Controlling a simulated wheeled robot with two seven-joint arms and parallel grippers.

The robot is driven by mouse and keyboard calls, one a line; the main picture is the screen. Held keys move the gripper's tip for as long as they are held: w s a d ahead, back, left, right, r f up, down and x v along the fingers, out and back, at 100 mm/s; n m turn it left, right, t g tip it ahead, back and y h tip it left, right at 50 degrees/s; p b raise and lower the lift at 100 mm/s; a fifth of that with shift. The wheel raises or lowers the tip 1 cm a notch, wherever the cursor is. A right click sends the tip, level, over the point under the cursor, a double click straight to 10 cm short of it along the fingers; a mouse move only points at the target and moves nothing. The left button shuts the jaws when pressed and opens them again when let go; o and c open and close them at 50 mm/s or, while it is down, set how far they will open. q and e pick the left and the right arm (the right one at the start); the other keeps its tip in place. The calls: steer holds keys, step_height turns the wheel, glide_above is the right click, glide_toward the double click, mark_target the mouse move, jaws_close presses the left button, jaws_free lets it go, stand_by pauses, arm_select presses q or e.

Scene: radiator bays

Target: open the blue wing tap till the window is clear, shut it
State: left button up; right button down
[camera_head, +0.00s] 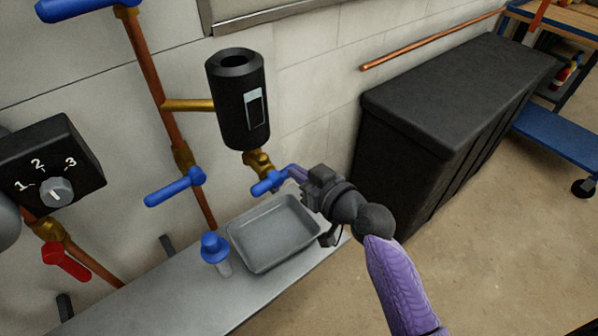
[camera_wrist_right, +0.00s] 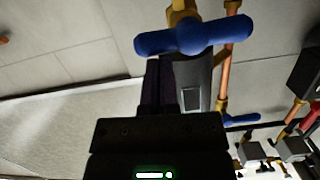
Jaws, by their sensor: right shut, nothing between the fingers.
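The blue wing tap (camera_head: 268,183) sits on a brass fitting under a black cylinder (camera_head: 236,115) on the wall. The cylinder has a small upright window (camera_head: 254,108), pale at the top and darker lower down. My right gripper (camera_head: 294,172) is shut and empty, its purple fingertips close to the right end of the tap; I cannot tell whether they touch. In the right wrist view the blue wings (camera_wrist_right: 195,38) lie across the picture just beyond the dark fingers (camera_wrist_right: 162,82). My left gripper is not in view.
Another blue tap (camera_head: 175,187) and a red tap (camera_head: 66,261) are to the left. A large black bin (camera_head: 450,95) stands to the right.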

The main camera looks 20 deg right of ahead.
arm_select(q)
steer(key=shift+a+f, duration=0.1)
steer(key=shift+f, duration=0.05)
arm_select(e)
steer(key=shift+d+f+m, duration=0.1)
steer(key=shift+f+m, duration=0.1)
steer(key=shift+m, duration=0.3)
arm_select(q)
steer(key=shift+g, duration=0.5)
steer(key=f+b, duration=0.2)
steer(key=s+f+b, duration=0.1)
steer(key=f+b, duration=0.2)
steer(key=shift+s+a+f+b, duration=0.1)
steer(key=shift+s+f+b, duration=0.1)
steer(key=shift+b, duration=0.15)
arm_select(e)
step_height(320, 180, down, 4)
steer(key=m+y, duration=0.1)
steer(key=m, duration=0.4)
steer(key=m+y, duration=0.2)
steer(key=m, duration=0.2)
steer(key=shift+r+m, duration=0.15)
steer(key=shift+m, duration=0.25)
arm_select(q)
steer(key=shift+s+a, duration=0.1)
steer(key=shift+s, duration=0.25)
arm_select(e)
steer(key=shift+m, duration=0.4)
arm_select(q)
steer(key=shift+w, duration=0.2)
